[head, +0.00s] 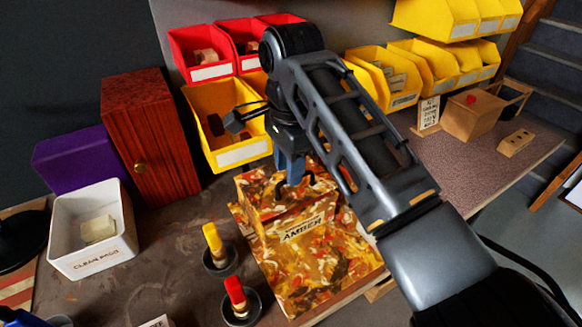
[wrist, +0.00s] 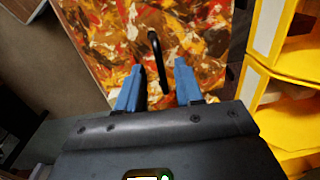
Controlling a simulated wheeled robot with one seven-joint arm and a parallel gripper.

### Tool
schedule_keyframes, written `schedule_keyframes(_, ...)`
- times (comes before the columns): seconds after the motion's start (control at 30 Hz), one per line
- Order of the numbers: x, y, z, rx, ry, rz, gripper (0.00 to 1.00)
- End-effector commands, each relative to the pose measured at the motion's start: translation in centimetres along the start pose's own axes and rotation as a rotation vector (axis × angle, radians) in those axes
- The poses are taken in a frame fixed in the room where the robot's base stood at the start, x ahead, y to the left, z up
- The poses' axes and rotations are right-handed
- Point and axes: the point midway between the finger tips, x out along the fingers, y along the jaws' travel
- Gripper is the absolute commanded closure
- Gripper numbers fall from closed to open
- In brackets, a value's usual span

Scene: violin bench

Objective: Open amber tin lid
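The amber tin (head: 318,262) has a marbled orange, red and white pattern and a label reading AMBER. It stands at the front middle of the bench in the head view. Its marbled surface (wrist: 112,36) fills the middle of the wrist view. A black bar handle (wrist: 154,48) stands on that surface; it also shows in the head view (head: 312,181). My gripper (wrist: 159,66) is open, with its blue fingers on either side of the handle's near end and visible gaps to it. In the head view my gripper (head: 291,181) is low over the tin's back part. My arm hides some of the tin's right side.
Yellow bins (head: 222,150) and red bins (head: 205,72) stand behind the tin. Yellow-topped (head: 213,240) and red-topped (head: 235,292) items stand close to the tin's left front.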

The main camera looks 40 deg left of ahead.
Motion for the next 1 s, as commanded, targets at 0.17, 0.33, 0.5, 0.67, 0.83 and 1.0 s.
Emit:
schedule_keyframes(0.17, 1.25, 0.03, -0.04, 0.0, 0.0, 0.0, 0.64)
schedule_keyframes(0.33, 1.43, 0.0, -0.04, 0.0, 0.0, -0.001, 0.64)
schedule_keyframes(0.5, 1.41, 0.01, -0.03, 0.0, 0.0, -0.001, 0.7)
schedule_keyframes(0.67, 1.4, 0.01, -0.03, 0.0, 0.0, -0.001, 0.85)
schedule_keyframes(0.83, 1.38, -0.01, -0.03, 0.0, 0.0, -0.002, 1.0)
schedule_keyframes(1.0, 1.38, -0.03, -0.02, 0.0, 0.0, -0.003, 1.0)
